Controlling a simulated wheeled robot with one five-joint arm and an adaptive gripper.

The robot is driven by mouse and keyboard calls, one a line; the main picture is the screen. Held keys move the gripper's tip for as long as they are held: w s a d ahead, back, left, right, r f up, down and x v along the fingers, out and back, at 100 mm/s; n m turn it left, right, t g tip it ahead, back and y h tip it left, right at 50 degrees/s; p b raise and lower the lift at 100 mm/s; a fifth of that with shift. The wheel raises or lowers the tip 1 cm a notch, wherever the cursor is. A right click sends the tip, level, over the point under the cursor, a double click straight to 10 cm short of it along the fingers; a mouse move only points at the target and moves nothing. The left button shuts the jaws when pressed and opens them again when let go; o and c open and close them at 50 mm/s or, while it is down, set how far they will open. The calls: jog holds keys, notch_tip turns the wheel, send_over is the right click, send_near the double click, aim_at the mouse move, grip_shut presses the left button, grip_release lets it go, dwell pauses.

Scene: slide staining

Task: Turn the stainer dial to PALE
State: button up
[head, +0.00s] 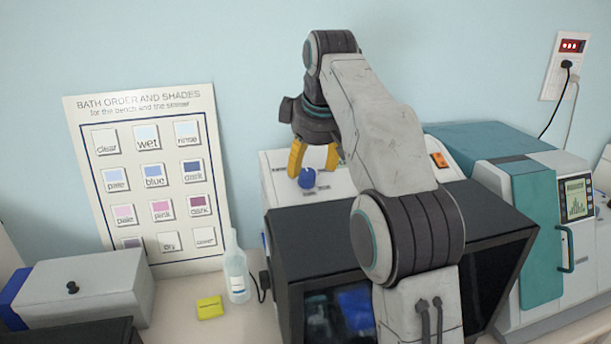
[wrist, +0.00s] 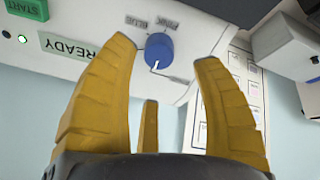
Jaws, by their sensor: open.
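The stainer dial (head: 307,178) is a blue knob on the pale sloping panel of the stainer (head: 345,188). In the wrist view the dial (wrist: 159,48) shows a white pointer mark at its lower edge. Labels reading BLUE (wrist: 146,22) and PINK (wrist: 168,22) appear upside down above it in the picture. I cannot read a PALE label on the panel; my fingers cover part of it. My gripper (head: 313,167) is open, its yellow fingers pointing down over the dial. In the wrist view the fingers (wrist: 165,58) spread on both sides of the dial, apparently without touching it.
The panel also has a READY display (wrist: 72,48) and a green START button (wrist: 22,9). A shade chart (head: 150,185) leans on the wall. A bottle (head: 236,272), a yellow block (head: 210,307) and a grey box (head: 85,288) stand left; a teal machine (head: 535,235) stands right.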

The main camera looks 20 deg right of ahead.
aim_at(307, 173)
jog(key=shift+b+x, duration=0.55)
jog(key=shift+x, duration=2.45)
jog(key=shift+o, duration=0.3)
jog(key=shift+r, duration=0.1)
jog(key=c, duration=1.3)
jog(key=shift+o, duration=0.2)
jog(key=shift+s+r+m+p, duration=0.1)
jog(key=shift+r+m+p, duration=0.15)
jog(key=shift+p, duration=0.4)
jog(key=shift+f+m+p, duration=0.2)
jog(key=shift+m+p, duration=0.2)
jog(key=shift+m, duration=0.15)
grip_shut()
jog(key=o, duration=1.2)
grip_release()
jog(key=shift+f, duration=0.1)
